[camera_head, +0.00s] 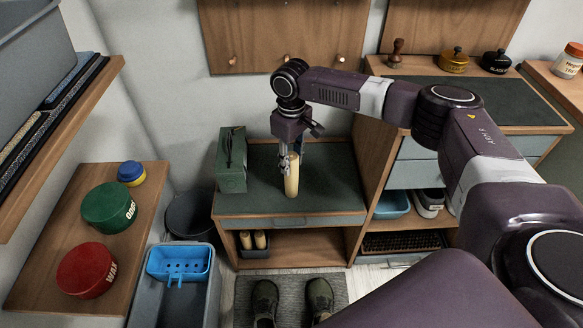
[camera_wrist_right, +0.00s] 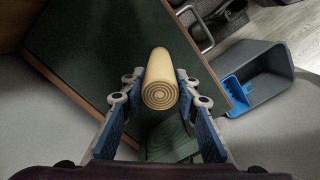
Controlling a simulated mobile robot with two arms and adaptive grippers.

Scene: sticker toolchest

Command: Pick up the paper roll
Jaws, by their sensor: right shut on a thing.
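The paper roll (camera_head: 291,181) is a cream-coloured cylinder standing upright on the dark green top of the low wooden cabinet (camera_head: 338,190) in the head view. In the right wrist view its spiral end (camera_wrist_right: 160,93) faces the camera. My right gripper (camera_head: 290,158) reaches down from above and is shut on the roll's upper part. In the right wrist view the gripper's blue-padded fingers (camera_wrist_right: 160,97) sit on both sides of the roll. I cannot tell whether the roll's lower end touches the cabinet top. My left gripper is not in view.
A green box (camera_head: 232,160) stands left of the roll on the cabinet. A taller bench (camera_head: 480,101) stands to the right. Green (camera_head: 109,207) and red (camera_head: 87,270) tins sit on the left shelf. The cabinet top right of the roll is clear.

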